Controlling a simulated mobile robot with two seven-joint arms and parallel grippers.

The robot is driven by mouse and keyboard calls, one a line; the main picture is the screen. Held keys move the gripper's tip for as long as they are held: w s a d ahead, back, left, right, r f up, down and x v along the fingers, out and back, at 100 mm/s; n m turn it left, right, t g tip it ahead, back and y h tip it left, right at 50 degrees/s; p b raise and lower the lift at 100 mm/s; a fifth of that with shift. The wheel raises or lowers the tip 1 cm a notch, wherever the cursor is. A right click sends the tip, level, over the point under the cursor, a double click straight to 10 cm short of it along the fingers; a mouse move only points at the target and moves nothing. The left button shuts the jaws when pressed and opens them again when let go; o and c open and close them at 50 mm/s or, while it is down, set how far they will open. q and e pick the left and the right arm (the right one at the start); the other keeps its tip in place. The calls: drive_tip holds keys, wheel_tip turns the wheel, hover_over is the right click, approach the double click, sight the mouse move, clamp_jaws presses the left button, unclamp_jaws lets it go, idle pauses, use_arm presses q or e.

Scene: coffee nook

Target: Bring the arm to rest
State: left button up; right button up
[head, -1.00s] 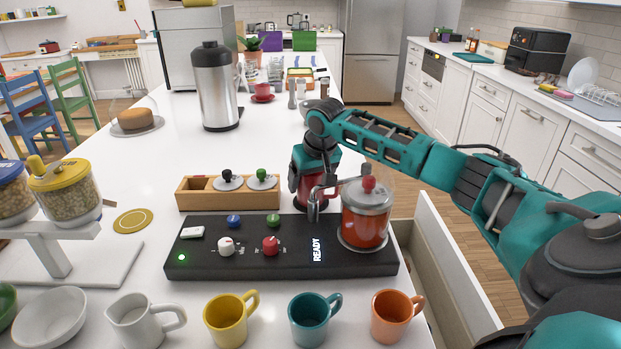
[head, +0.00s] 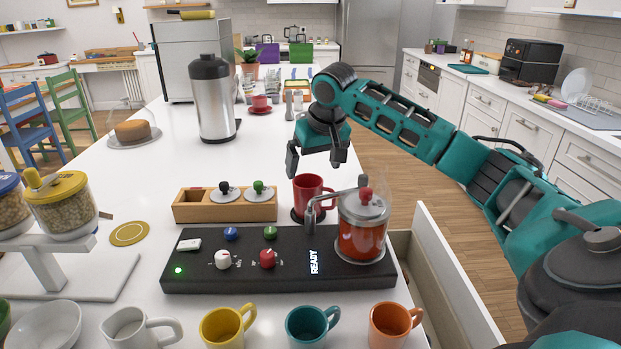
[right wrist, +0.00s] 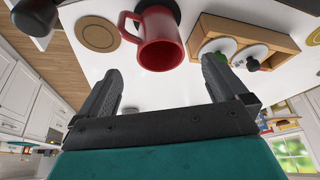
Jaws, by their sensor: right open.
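My right arm (head: 400,118) comes in from the right in the head view. Its gripper (head: 316,168) is open and empty, above and behind the red mug (head: 308,196). The mug stands upright on a dark round spot beside the coffee machine's glass jar (head: 361,228), under or near its spout. In the right wrist view the two fingers (right wrist: 160,90) are apart, with nothing between them, and the red mug (right wrist: 160,38) is beyond the fingertips. My left gripper is in neither view.
The black machine base (head: 280,276) reads READY, with a green light. A wooden box (head: 225,210) with two lidded knobs is behind it. Several mugs line the front, including a teal mug (head: 308,326). An open drawer (head: 440,290) juts out at right. A steel flask (head: 214,100) stands farther back.

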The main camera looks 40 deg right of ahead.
drive_tip(key=shift+v, duration=1.2)
